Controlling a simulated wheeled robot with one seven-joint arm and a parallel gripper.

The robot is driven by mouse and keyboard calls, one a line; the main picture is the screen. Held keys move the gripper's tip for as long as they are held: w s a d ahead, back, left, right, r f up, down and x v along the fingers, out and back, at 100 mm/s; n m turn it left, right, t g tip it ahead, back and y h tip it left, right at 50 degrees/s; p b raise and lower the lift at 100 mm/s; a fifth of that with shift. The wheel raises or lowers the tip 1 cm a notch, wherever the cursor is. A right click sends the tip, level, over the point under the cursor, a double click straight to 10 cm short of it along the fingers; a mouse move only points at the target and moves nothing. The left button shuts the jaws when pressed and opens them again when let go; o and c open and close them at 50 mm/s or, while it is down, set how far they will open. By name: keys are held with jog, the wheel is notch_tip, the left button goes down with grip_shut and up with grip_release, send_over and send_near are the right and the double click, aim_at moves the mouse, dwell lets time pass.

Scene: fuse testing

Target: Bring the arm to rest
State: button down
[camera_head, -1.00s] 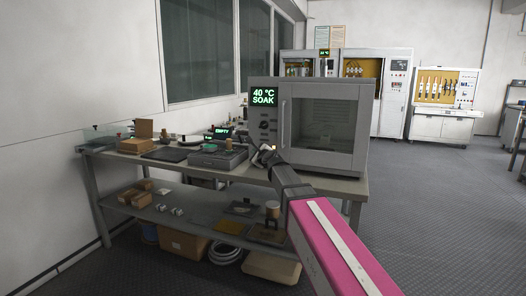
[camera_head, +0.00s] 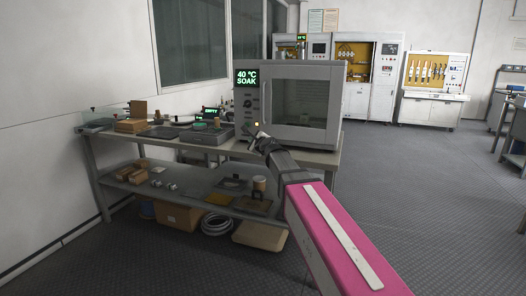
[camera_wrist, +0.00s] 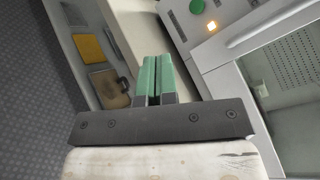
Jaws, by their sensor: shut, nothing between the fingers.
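My pink arm (camera_head: 342,245) reaches from the bottom right toward the bench. My gripper (camera_head: 258,138) is at its far end, in front of the oven's lower left corner and near the bench's front edge. In the wrist view my gripper (camera_wrist: 155,58) has two green fingers side by side, shut with nothing between them. The grey oven (camera_head: 302,134) stands on the bench with its door closed, and its display reads "40 °C SOAK". An orange lit button shows on it in the wrist view (camera_wrist: 212,26).
The bench (camera_head: 300,156) carries a grey tray unit (camera_head: 206,136), cardboard boxes (camera_head: 130,126) and small parts. Its lower shelf (camera_head: 190,186) holds several items, with a cardboard box and coiled hose (camera_head: 216,225) on the floor. Cabinets stand behind. The floor (camera_head: 430,180) at right is clear.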

jog(key=s+d+f+n+g+h, duration=0.1)
jog(key=s+d+f+n+g, duration=0.4)
jog(key=f, duration=0.6)
jog(key=s+d+f+n+g+h, duration=0.2)
jog(key=s+d+f+n, duration=0.4)
jog(key=f, duration=0.6)
jog(key=s+d+f+n+g+h, duration=0.2)
jog(key=s+d+f+n+g, duration=0.2)
jog(key=s, duration=0.6)
jog(key=s+d+f+n+g+h, duration=0.2)
jog(key=s+d+f+n, duration=0.3)
jog(key=s+d+f, duration=0.3)
notch_tip(320, 180, down, 3)
jog(key=shift+s+d+r+g+h, duration=0.1)
jog(key=shift+s+d+g+h, duration=0.2)
jog(key=shift+s+g, duration=0.75)
